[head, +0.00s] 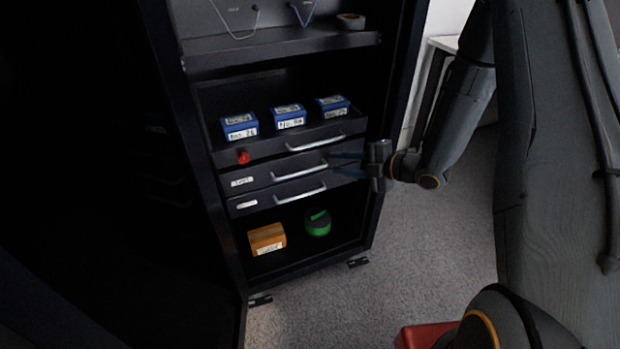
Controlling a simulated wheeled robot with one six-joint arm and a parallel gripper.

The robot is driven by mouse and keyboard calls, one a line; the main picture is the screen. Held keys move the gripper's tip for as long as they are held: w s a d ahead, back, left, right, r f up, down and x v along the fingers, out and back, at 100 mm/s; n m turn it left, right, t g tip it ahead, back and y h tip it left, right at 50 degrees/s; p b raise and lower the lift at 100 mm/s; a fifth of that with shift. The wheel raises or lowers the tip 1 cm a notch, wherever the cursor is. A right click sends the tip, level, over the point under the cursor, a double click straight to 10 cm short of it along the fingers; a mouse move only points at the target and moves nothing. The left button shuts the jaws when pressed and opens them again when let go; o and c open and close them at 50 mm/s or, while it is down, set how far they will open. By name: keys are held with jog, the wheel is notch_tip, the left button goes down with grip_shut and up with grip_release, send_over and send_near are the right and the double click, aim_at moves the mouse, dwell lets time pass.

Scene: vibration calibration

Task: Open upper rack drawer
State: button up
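The dark rack (222,215) has several stacked fronts with silver bar handles. The top front (265,148) has a handle (315,143) and a red knob at its left; blue boxes stand behind its edge. Below it are an upper labelled drawer (258,178) with a handle (298,172) and a lower labelled drawer (265,200) with a handle (300,194). Both labelled drawers look closed. My gripper (338,164) comes from the right, its two dark bluish fingers apart and empty, near the right end of the upper labelled drawer's handle. Whether they touch the front is unclear.
Several blue boxes (289,122) stand above the drawers. An orange box (267,242) and a green round item (317,224) sit in the bottom compartment. A dark panel stands at left. Grey floor (420,240) is clear to the right; a white table (443,44) is behind.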

jog(key=s+a+f+n+g+y, duration=0.1)
jog(key=s+a+n+g+y, duration=0.1)
jog(key=s+n+y, duration=0.2)
jog(key=x, duration=0.7)
jog(key=shift+a+f, duration=0.15)
jog(key=shift+a, duration=0.1)
grip_shut()
dwell(1.2)
